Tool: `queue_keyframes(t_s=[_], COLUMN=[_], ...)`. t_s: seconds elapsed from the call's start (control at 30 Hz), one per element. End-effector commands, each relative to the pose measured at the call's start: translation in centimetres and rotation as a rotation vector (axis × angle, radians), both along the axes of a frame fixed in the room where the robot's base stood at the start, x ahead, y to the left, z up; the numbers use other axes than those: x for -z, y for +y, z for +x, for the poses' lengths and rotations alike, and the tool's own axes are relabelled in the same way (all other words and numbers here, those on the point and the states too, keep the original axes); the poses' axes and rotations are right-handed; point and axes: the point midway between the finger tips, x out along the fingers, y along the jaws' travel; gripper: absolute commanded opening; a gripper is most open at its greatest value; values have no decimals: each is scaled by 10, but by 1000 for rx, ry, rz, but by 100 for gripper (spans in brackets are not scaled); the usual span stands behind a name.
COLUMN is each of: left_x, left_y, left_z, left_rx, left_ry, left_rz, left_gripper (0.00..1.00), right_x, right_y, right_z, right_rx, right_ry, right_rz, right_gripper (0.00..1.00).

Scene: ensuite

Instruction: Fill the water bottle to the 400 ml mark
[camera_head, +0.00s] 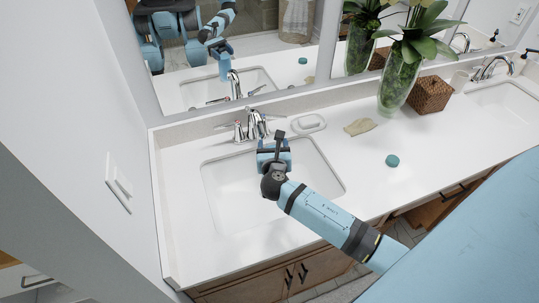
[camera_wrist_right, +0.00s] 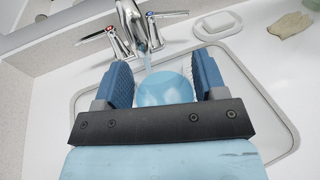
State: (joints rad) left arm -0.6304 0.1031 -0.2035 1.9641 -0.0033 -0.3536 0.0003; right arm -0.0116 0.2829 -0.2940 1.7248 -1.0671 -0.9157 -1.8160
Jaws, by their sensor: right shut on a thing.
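My right gripper (camera_head: 274,148) is over the near sink, just in front of the faucet (camera_head: 257,124). In the right wrist view its two blue-padded fingers (camera_wrist_right: 164,85) are closed on the translucent blue water bottle (camera_wrist_right: 165,90), seen from above. The faucet (camera_wrist_right: 130,22) is behind the bottle, and a thin stream of water (camera_wrist_right: 147,58) runs from its spout toward the bottle's mouth. The bottle's side, its marks and its water level are hidden. A round teal cap (camera_head: 392,160) lies on the counter to the right. My left gripper is not in view.
The sink basin (camera_head: 225,190) is around the gripper. A soap dish (camera_head: 309,123), a crumpled cloth (camera_head: 360,127), a glass vase (camera_head: 397,88) with plants and a woven box (camera_head: 431,94) stand along the back. A second sink (camera_head: 507,103) is farther right. The front counter is clear.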

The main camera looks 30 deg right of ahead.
Motion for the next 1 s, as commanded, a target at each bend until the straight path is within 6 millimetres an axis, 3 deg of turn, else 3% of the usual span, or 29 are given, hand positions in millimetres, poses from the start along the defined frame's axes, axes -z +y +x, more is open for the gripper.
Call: queue_keyframes(t_s=[0.6, 1.0], left_x=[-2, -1], left_y=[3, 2], left_z=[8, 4], left_rx=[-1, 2], left_ry=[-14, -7], left_rz=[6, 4], left_gripper=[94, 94], right_x=[-47, -54], right_y=[2, 3], right_z=[-10, -12], right_rx=[0, -1], right_ry=[-4, -2], right_rz=[0, 0], right_gripper=[28, 28])
